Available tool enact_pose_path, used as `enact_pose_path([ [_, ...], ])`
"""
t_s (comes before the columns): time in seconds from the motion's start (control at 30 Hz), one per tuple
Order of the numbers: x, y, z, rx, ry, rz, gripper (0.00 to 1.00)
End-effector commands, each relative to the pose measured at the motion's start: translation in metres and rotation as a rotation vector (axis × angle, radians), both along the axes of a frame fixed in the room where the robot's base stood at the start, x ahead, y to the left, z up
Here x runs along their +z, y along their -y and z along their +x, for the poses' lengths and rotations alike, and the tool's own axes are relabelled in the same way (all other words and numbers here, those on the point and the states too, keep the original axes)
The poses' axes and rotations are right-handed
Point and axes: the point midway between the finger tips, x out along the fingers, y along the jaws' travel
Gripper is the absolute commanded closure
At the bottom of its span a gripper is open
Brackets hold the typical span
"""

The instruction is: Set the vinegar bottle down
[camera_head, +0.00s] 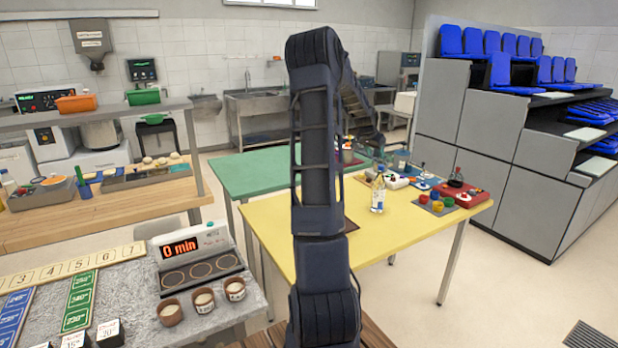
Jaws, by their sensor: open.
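A clear bottle with a pale label (378,197), which looks like the vinegar bottle, stands upright on the yellow table (290,225), right of my arm.
Right of the bottle are colored pots on a grey tray (436,209), a red tray (475,197) and a dark bottle (456,177). A green table (250,170) adjoins behind. The yellow table's left part is clear. My arm hides part of it.

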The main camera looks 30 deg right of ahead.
Motion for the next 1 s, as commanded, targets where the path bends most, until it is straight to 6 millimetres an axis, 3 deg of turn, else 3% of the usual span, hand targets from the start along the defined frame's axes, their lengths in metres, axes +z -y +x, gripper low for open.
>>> enact_pose_path([
  [0.17,0.023,-0.057,0.004,0.083,0.018,0.047,0.50],
  [0.47,0.067,-0.189,-0.004,0.304,0.030,0.136,0.50],
  [0.77,0.100,-0.317,-0.041,0.549,0.021,0.189,0.50],
  [1.0,0.116,-0.410,-0.088,0.756,-0.001,0.201,0.50],
])
